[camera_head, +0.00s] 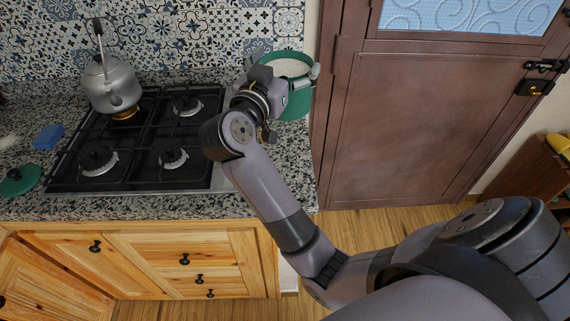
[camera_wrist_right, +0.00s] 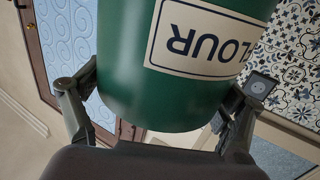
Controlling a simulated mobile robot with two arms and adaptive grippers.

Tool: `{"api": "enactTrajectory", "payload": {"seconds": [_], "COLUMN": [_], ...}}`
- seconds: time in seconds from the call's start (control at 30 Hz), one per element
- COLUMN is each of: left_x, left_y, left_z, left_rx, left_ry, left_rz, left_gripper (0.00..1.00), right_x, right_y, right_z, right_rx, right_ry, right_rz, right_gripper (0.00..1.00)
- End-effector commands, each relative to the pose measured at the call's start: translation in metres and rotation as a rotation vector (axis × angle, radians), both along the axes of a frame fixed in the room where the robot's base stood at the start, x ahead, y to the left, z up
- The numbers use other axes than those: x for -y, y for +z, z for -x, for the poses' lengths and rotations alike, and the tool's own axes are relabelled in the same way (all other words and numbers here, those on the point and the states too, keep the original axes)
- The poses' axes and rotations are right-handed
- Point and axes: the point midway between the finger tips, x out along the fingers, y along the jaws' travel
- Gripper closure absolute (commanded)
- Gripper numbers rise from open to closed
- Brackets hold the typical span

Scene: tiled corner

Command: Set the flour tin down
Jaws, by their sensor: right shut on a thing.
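The flour tin (camera_head: 296,104) is green, open at the top with pale contents showing, and stands out at the right end of the granite counter. My right gripper (camera_head: 287,82) is shut on it from the left side. In the right wrist view the tin (camera_wrist_right: 140,80) fills the space between the two fingers of the gripper (camera_wrist_right: 150,118), and its white label shows upside down. A green lid (camera_head: 20,180) lies at the counter's left end. My left gripper is not in view.
A black gas stove (camera_head: 135,145) holds a grey kettle (camera_head: 110,85) on its back left burner, which glows orange. A blue sponge-like block (camera_head: 48,137) lies left of the stove. A brown door (camera_head: 420,130) is right of the counter. Speckled counter (camera_head: 270,155) shows bare near my arm.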

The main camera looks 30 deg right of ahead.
Motion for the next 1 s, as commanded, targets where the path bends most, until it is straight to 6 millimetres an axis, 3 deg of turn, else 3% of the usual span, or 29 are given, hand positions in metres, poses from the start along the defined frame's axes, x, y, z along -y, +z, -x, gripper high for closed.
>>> {"api": "enactTrajectory", "payload": {"seconds": [0.07,0.17,0.7,1.0], "left_x": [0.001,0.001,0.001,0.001], "left_y": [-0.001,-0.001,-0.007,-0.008], "left_z": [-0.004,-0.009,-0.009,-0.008], "left_rx": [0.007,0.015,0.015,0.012], "left_ry": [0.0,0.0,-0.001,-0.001], "left_rz": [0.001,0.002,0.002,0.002], "left_gripper": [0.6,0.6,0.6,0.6], "right_x": [0.0,-0.001,0.0,0.0], "right_y": [0.007,0.0,-0.128,-0.158], "right_z": [-0.002,-0.003,-0.002,-0.002], "right_rx": [0.005,-0.002,-0.001,0.001], "right_ry": [-0.017,-0.027,-0.027,-0.026], "right_rz": [0.003,0.005,0.006,0.005], "right_gripper": [0.72,0.72,0.72,0.72]}}
